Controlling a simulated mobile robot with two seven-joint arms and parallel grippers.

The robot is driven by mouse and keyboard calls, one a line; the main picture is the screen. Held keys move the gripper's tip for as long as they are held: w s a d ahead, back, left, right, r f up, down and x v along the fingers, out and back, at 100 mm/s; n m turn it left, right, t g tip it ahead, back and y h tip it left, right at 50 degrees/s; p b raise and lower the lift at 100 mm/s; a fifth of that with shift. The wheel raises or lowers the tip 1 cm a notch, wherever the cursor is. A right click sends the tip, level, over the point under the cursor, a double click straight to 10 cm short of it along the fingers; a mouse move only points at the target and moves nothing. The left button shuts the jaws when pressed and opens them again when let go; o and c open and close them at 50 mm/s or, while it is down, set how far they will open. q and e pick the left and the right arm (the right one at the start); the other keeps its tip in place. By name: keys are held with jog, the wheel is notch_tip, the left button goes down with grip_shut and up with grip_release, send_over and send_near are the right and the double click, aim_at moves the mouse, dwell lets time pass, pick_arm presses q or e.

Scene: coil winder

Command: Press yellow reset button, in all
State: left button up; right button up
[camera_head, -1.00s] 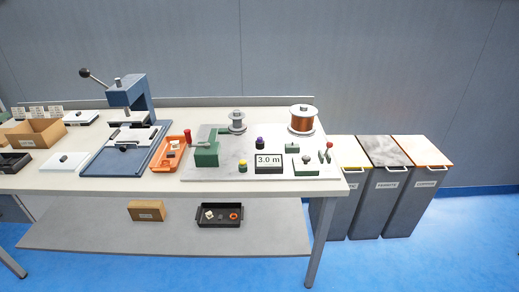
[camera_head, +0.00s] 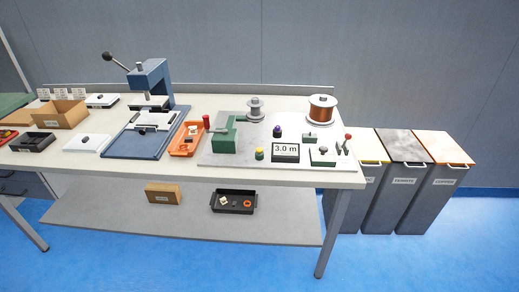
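The yellow reset button (camera_head: 259,153) sits on a small dark green base near the front of the grey winder plate (camera_head: 228,157), on the table's right half. Nothing covers the button. Neither of my grippers is in the head view.
The table (camera_head: 95,169) also holds a blue press (camera_head: 152,83), an orange tray (camera_head: 187,139), a cardboard box (camera_head: 60,115) and a copper spool (camera_head: 321,110). Several grey bins (camera_head: 407,192) stand at the table's right end. The blue floor (camera_head: 180,265) in front is clear.

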pick_arm(q)
grip_shut()
dwell(1.4)
